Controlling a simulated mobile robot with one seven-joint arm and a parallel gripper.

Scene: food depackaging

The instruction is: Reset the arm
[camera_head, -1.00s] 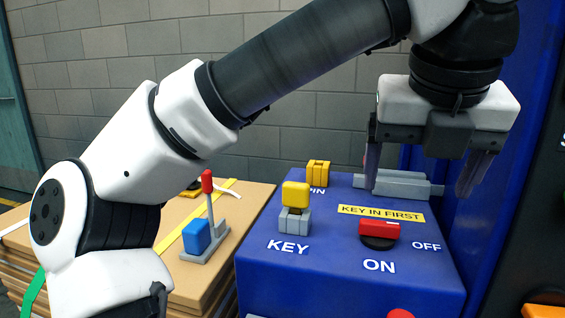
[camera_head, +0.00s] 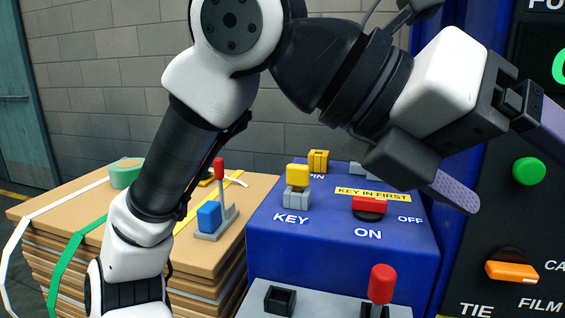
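My gripper (camera_head: 503,160) is at the right in the head view, raised and tilted, with its fingers pointing down to the right. Its two fingers are spread wide apart and nothing shows between them. One finger hangs in front of the blue box's right side, the other before the dark panel. My white and black arm folds up from the lower left, and its upper part leaves the top of the picture.
The blue box (camera_head: 345,262) carries a yellow key (camera_head: 298,174) in a grey block and a red switch (camera_head: 369,204). A dark panel (camera_head: 490,235) with a green button (camera_head: 529,171) stands right. Stacked boards (camera_head: 75,200) bear a blue block with a red-tipped lever (camera_head: 219,170).

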